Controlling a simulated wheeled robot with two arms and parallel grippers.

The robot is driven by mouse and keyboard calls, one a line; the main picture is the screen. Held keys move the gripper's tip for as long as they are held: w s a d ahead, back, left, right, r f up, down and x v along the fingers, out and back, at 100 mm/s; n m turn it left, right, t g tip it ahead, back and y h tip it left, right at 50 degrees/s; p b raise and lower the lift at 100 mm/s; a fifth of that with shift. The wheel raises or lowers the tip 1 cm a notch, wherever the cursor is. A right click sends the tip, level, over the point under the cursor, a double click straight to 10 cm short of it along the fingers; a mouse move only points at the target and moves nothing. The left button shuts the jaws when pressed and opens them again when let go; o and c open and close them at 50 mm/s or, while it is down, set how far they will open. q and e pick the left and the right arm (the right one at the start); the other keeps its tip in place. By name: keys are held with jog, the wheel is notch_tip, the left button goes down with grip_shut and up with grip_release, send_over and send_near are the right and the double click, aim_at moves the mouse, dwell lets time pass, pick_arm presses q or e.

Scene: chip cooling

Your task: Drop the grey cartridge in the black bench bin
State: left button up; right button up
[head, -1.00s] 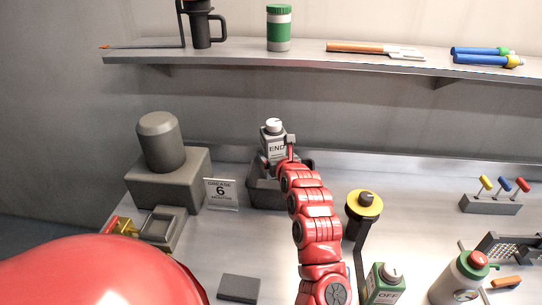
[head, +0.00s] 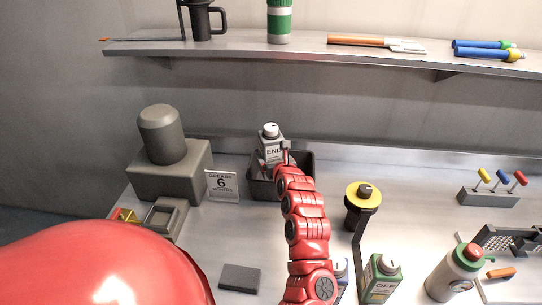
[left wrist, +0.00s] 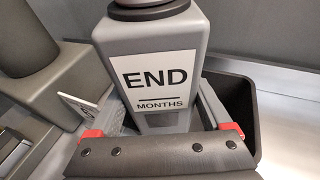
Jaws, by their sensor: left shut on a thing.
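The grey cartridge (head: 271,152) has a white "END" label and a round cap. It is upright in my left gripper (head: 274,164). In the left wrist view the cartridge (left wrist: 150,65) fills the middle, between the fingers (left wrist: 163,118). The bin (left wrist: 242,100) also shows behind the cartridge in the left wrist view. The cartridge's lower end is at the bin's opening; whether it touches the floor is hidden. My right gripper is not in view.
A grey block with a cylinder (head: 168,165) and a "GREASE 6 MONTHS" sign (head: 222,186) stand left of the bin. A shelf (head: 300,57) runs above.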

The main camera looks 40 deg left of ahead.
pick_arm(q)
jog(key=shift+f, duration=0.3)
jog(key=o, duration=1.2)
jog(key=shift+r, duration=0.1)
jog(key=shift+r+p, duration=0.5)
jog(key=shift+r, duration=0.1)
jog(key=shift+d+r, duration=0.15)
jog(key=shift+d, duration=0.1)
jog(key=shift+b+v, duration=1.4)
jog(key=shift+v, duration=4.4)
jog(key=shift+s+a, duration=0.1)
jog(key=shift+s, duration=0.05)
